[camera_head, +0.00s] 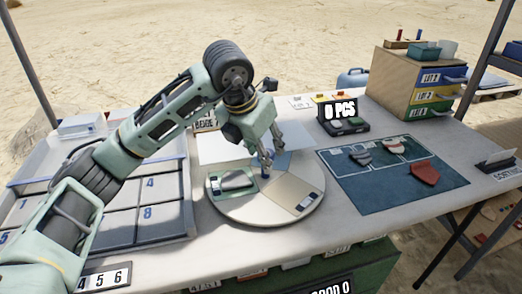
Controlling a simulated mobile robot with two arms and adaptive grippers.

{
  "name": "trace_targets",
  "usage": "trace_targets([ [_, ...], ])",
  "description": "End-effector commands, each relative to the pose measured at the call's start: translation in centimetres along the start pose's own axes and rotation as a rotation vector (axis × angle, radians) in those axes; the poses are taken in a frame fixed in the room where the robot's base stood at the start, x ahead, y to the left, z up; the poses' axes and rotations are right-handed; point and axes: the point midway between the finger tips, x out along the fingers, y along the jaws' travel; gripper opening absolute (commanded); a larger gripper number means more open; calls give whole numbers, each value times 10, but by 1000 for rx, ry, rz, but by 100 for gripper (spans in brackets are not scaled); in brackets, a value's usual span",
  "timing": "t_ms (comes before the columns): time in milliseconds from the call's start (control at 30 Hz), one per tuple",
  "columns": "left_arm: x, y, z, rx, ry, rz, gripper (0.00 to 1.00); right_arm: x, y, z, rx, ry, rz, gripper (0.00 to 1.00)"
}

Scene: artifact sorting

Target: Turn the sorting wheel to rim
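The sorting wheel (259,210) is a round, pale turntable in the middle of the table, split into sectors. A green sector (216,184) on its left carries a grey piece (238,180). A small blue peg (265,172) stands near the wheel's centre. My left gripper (272,157) points down over the wheel, its fingertips apart just above and behind the peg. I cannot tell whether one finger touches it. My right gripper is not in view.
A blue mat (375,196) with grey and red pieces lies right of the wheel. A counter box (343,118) reading "0 PCS" stands behind. A numbered tray (140,222) is on the left. A drawer cabinet (396,85) stands at the back right.

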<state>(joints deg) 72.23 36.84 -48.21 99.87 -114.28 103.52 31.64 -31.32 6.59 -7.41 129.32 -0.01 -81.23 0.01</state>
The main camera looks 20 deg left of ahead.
Motion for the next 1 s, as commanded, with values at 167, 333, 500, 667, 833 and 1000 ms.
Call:
trace_targets([
  [167, 0, 0, 0, 0, 0, 0, 37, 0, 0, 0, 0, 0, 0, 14],
  [333, 0, 0, 0, 0, 0, 0, 22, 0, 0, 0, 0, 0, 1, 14],
  [500, 0, 1, 0, -1, 0, 2, 7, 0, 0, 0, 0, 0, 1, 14],
  [667, -1, 2, 0, -3, 0, 3, 0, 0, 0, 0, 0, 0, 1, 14],
  [833, -1, 2, 0, -4, -1, 5, 0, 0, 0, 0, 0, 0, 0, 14],
  [1000, -1, 4, 1, -3, -1, 5, 0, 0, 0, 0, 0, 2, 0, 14],
])
